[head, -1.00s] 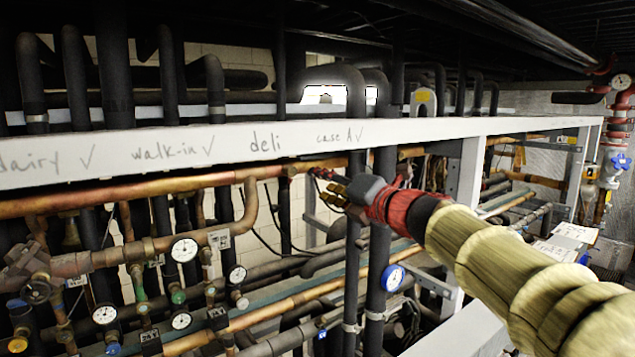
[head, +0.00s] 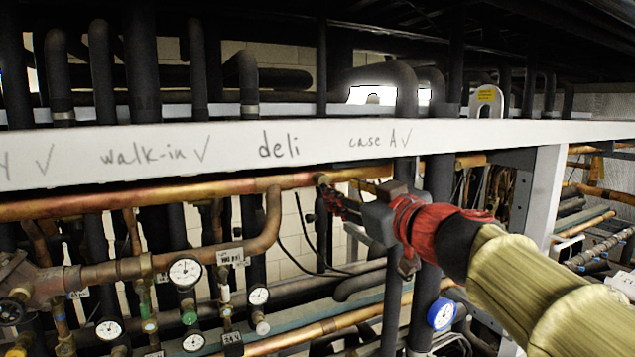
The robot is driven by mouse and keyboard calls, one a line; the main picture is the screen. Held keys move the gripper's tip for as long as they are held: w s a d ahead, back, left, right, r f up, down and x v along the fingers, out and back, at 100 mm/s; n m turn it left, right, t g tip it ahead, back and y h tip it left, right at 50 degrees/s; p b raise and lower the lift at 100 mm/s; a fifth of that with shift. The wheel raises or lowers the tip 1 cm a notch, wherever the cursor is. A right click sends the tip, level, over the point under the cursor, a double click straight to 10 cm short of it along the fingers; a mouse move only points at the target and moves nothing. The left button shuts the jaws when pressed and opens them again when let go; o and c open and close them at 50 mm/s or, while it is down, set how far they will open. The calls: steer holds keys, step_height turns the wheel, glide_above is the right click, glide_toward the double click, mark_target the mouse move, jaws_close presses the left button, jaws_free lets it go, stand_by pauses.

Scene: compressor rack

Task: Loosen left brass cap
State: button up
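My gripper (head: 332,200) reaches in from the right, below the white beam, with dark and red fingers pointing left. Its fingertips are close to a small brass-coloured fitting (head: 322,180) under the copper pipe, near the "deli" and "case A" labels. I cannot tell whether they touch it, whether this fitting is the left brass cap, or whether the fingers are open or shut. The fingers are small, dark and partly overlap the pipework behind.
The white beam (head: 230,150) with handwritten labels runs across above my gripper. A horizontal copper pipe (head: 150,199) runs beneath it. Dark vertical pipes (head: 405,90) stand close by my gripper. Several gauges (head: 185,272) hang at lower left, and a blue-rimmed gauge (head: 441,313) sits below my arm.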

mark_target(324, 181)
steer(key=shift+m, duration=0.8)
steer(key=b+x, duration=0.1)
steer(key=x, duration=0.7)
steer(key=shift+s, duration=0.1)
steer(key=shift+c, duration=0.3)
jaws_close()
